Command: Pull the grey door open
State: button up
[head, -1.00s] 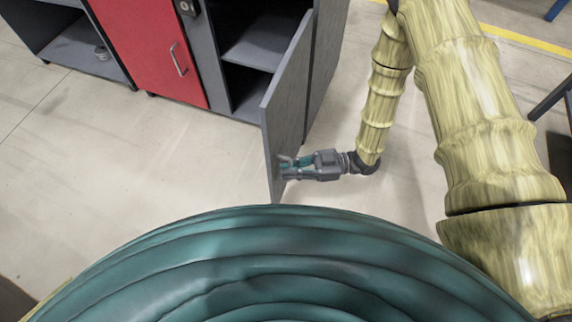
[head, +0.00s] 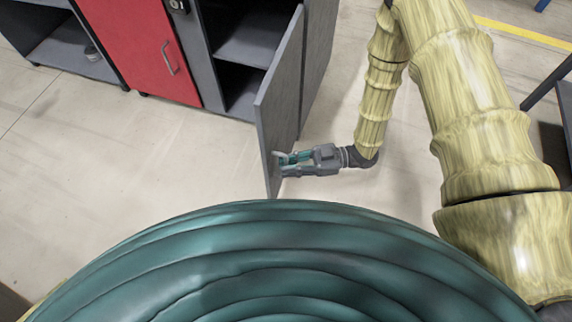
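The grey door (head: 281,105) stands swung out from the grey cabinet, its free edge toward me, and the dark inside shows to its left. A small pale piece, likely its handle (head: 279,155), shows low near the free edge. My gripper (head: 284,164) is on the right side of the door, at this handle. Its two fingers look apart, with a gap between them. The fingertips are small in view, and whether they touch the handle or door I cannot tell.
A red door (head: 140,50) with a metal handle is shut to the left of the open compartment (head: 245,50). An open shelf unit (head: 65,45) stands at far left. Dark table legs (head: 548,82) show at right. The floor (head: 120,150) in front is clear.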

jog(key=v, duration=1.1)
dwell(0.3)
notch_tip(320, 180, down, 12)
jog(key=s+d+m+t+h, duration=0.2)
jog(key=d+m+t+h, duration=0.1)
jog(key=m+t+h, duration=0.85)
jog(key=s+d+f+m+g+h, duration=0.1)
jog(key=s+d+m+g+h, duration=0.3)
jog(key=s, duration=0.5)
jog(key=s+d+m+g+h, duration=0.2)
jog(key=s+d+m+g, duration=0.25)
jog(key=s, duration=0.55)
notch_tip(320, 180, up, 31)
jog(key=p, duration=3.1)
jog(key=shift+d+f+m+t, duration=0.2)
jog(key=shift+d+m+t, duration=0.1)
jog(key=shift+d+t, duration=0.1)
